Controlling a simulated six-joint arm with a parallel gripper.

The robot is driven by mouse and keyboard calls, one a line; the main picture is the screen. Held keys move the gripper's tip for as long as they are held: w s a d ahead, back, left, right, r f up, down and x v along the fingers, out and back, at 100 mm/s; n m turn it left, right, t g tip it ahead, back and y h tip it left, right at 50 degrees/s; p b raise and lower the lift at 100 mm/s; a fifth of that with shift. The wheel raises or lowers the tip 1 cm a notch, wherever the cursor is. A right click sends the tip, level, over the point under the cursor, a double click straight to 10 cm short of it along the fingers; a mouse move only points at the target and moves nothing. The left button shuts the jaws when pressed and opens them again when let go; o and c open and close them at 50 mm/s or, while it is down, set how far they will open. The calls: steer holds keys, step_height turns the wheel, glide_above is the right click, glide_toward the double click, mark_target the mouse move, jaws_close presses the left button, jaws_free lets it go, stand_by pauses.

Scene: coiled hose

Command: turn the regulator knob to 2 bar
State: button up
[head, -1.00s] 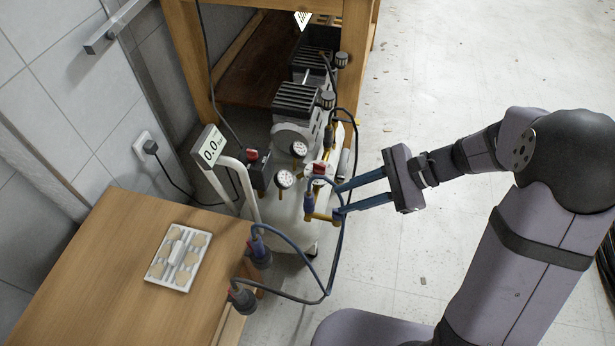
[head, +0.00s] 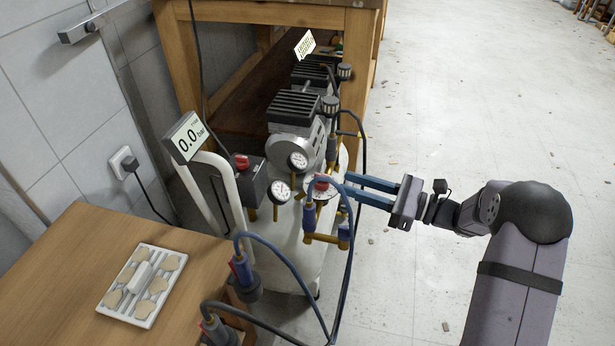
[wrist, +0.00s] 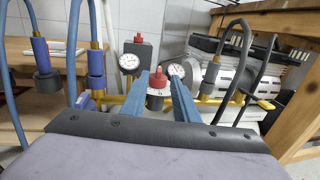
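The regulator's red knob (head: 320,184) stands on the compressor above a round scale plate and brass pipework. In the wrist view the red knob (wrist: 156,82) appears between my blue fingers, above its dark and white scale ring. My gripper (head: 347,184) reaches in from the right, its fingertips close beside the knob. The fingers (wrist: 158,78) are apart, with a gap visible to the knob; contact cannot be made out. The scale numbers are too small to read.
Two round gauges (head: 280,191) (head: 298,160) and a second red knob on a grey box (head: 252,178) are nearby. Blue hose (head: 285,260) loops in front of the regulator. A wooden table (head: 75,255) is at left, a bench above.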

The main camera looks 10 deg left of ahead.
mark_target(307, 182)
steer(key=shift+a, duration=0.1)
steer(key=a+b, duration=0.1)
steer(key=a, duration=0.3)
steer(key=w+a+b, duration=0.1)
steer(key=a, duration=0.2)
steer(key=w+a+b, duration=0.1)
steer(key=a, duration=0.3)
steer(key=shift+a, duration=0.35)
jaws_close()
